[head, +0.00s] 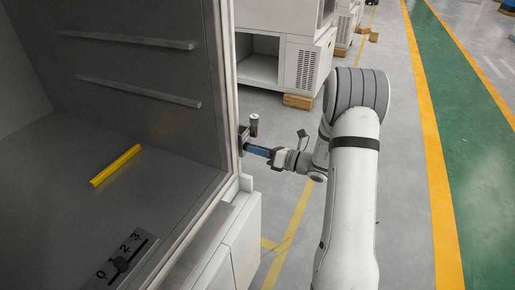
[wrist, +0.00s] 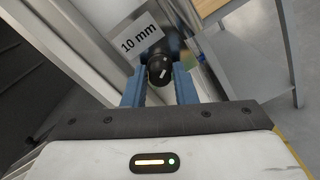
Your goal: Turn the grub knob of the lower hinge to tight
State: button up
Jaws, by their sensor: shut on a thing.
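The black round grub knob (wrist: 159,68) with a short white mark on its face sits between the blue fingers of my gripper (wrist: 160,80) in the wrist view. The fingers are shut on it from both sides. A white label reading "10 mm" (wrist: 141,38) is beside the knob. In the head view, my gripper (head: 257,150) reaches left to the dark hinge (head: 243,138) on the chamber's front frame. A short upright post (head: 254,122) with a light top stands at this hinge. The knob is hidden there, and I cannot read its tight marking.
The open chamber (head: 130,190) fills the left, with a yellow bar (head: 115,166) on its floor and a slotted plate numbered 0 to 3 (head: 120,262) at the front. Another white cabinet (head: 305,62) stands behind on wooden blocks (head: 298,101).

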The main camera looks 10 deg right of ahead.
jog(key=shift+f, duration=0.15)
jog(key=o, duration=1)
jog(key=v, duration=0.7)
jog(key=shift+s+d+b, duration=0.25)
jog(key=shift+d+b, duration=0.05)
jog(key=shift+b, duration=0.1)
